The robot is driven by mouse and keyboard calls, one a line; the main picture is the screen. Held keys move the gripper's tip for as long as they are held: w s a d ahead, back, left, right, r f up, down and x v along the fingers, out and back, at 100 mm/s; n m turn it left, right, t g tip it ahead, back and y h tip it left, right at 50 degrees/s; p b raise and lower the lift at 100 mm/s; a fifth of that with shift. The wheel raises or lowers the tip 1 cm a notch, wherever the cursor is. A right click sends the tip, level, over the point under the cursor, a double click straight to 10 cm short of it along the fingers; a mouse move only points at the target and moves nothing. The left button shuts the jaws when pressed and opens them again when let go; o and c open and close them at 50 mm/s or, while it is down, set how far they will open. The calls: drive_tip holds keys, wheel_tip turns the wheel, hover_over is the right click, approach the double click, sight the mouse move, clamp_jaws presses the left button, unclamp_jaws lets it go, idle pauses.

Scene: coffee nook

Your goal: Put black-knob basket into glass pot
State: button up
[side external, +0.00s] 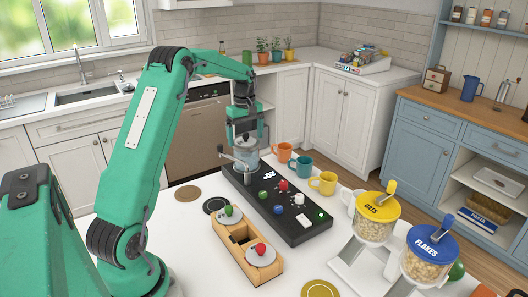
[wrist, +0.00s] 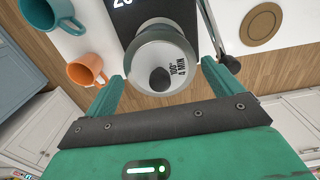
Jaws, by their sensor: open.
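The glass pot (side external: 247,160) stands upright at the far end of a black machine base (side external: 290,217). In the wrist view the black-knob basket (wrist: 178,52) shows from above as a grey disc marked "100° 4 MIN" with a round black knob. The disc lies inside the round rim of the glass pot (wrist: 133,75); how deep the basket sits is hard to tell. My gripper (side external: 246,134) is directly above the pot, pointing down. In the wrist view my gripper (wrist: 161,82) has its fingers apart on either side of the knob, not touching it.
A wooden stand (side external: 247,262) holds a green-knob basket (side external: 231,213) and a red-knob basket (side external: 261,252). Orange (side external: 283,152), teal (side external: 301,167) and yellow (side external: 324,183) mugs stand right of the base. A lever (side external: 232,158) juts out beside the pot. Cereal dispensers (side external: 378,215) stand front right.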

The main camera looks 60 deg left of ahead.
drive_tip(key=shift+r, duration=3.95)
drive_tip(key=shift+d+r, duration=0.3)
drive_tip(key=shift+d, duration=0.2)
drive_tip(key=s+d+r+m+t, duration=0.1)
drive_tip(key=s+d+r+m, duration=0.2)
drive_tip(key=d, duration=0.3)
drive_tip(key=s+d+r+m+t, duration=0.1)
drive_tip(key=s+d+r+m, duration=0.15)
drive_tip(key=d, duration=0.35)
drive_tip(key=s+d+r+m+t, duration=0.1)
drive_tip(key=s+d+r+m, duration=0.15)
drive_tip(key=d, duration=0.45)
drive_tip(key=s+d+f+m+t, duration=0.1)
drive_tip(key=s+d+f+m, duration=0.1)
drive_tip(key=s+d+m, duration=0.3)
drive_tip(key=s+d+f+m+t, duration=0.1)
drive_tip(key=s+d+f+m, duration=0.2)
drive_tip(key=s, duration=0.6)
drive_tip(key=d+m, duration=0.2)
drive_tip(key=d, duration=0.1)
drive_tip(key=shift+s+d+f+t, duration=0.3)
drive_tip(key=shift+d+f, duration=0.05)
drive_tip(key=shift+d, duration=0.05)
